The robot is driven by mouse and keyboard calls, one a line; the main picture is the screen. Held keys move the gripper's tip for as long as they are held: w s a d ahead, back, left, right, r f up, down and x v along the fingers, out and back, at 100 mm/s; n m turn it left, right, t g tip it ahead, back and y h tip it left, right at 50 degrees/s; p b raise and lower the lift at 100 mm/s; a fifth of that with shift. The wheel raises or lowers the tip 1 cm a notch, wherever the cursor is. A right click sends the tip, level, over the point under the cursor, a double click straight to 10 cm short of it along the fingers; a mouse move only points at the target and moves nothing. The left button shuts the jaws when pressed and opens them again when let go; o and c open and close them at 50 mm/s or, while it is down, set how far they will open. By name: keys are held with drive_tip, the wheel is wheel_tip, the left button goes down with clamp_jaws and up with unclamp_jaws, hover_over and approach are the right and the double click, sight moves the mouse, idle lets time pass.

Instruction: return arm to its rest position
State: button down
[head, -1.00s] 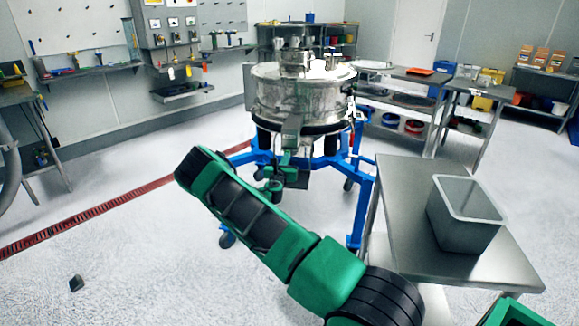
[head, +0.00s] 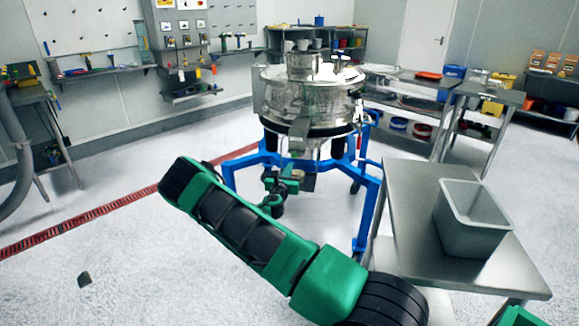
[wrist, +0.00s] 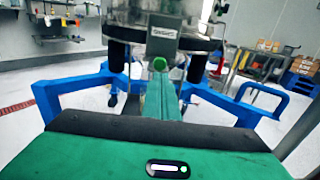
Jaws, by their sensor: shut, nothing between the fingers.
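My gripper (wrist: 160,66) shows in the wrist view as a narrow green shape pointing ahead, shut and empty. It points toward the steel powder sifter (wrist: 125,20), whose lower drum fills the top of that view. In the head view, my green and black arm bends across the foreground, and its far end (head: 282,186) is low in front of the sifter (head: 312,98), over the blue stand (head: 372,195). The fingers are too small to make out there. I cannot tell from these views whether the gripper touches the stand.
A steel table (head: 405,215) stands at the right with an open grey bin (head: 470,235) on it, close to my arm. Shelves and a tool wall line the back.

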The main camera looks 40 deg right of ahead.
drive_tip(key=v, duration=0.6)
drive_tip(key=s+d+r+m+g+y, duration=0.2)
drive_tip(key=s+d+r+m+g, duration=0.3)
drive_tip(key=s+m, duration=0.55)
drive_tip(key=s+r+m+g+y, duration=0.1)
drive_tip(key=s+r+m+g, duration=0.1)
drive_tip(key=s+m+g, duration=0.7)
drive_tip(key=s+a+r+m+y, duration=0.3)
drive_tip(key=s+a+r+m, duration=0.1)
drive_tip(key=s+a, duration=0.3)
drive_tip(key=s+a+r+m+t+y, duration=0.1)
drive_tip(key=s+a+r+m+y, duration=0.3)
drive_tip(key=s+a, duration=0.4)
drive_tip(key=s+a+r+m+t+y, duration=0.1)
drive_tip(key=s+a+r+m+y, duration=0.2)
drive_tip(key=s+a, duration=0.5)
drive_tip(key=s+m+y, duration=0.1)
drive_tip(key=s+m, duration=0.1)
drive_tip(key=s, duration=0.3)
drive_tip(key=shift+r, duration=0.4)
